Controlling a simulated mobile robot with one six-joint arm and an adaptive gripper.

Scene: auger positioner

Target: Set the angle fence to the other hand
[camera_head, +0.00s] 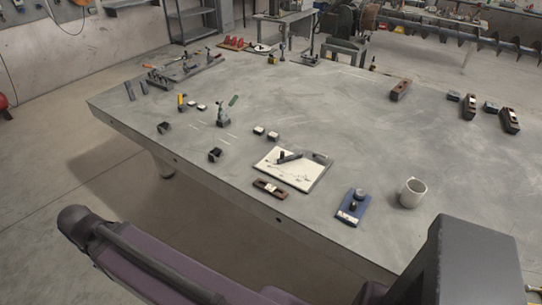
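A large grey metal table (330,105) fills the middle of the head view. I cannot tell for sure which fixture is the angle fence. A small dark fixture with a green handle (223,118) stands upright toward the table's left part. A fixture with a yellow part (181,102) stands to its left. A long dark rail-like assembly (183,72) with clamps lies at the back left of the table. Dark angled blocks (164,128) sit near the front left edge, with a similar block (215,155) to the right. My gripper is not in view.
Several dark blocks (470,106) are at the right. The table's centre is clear.

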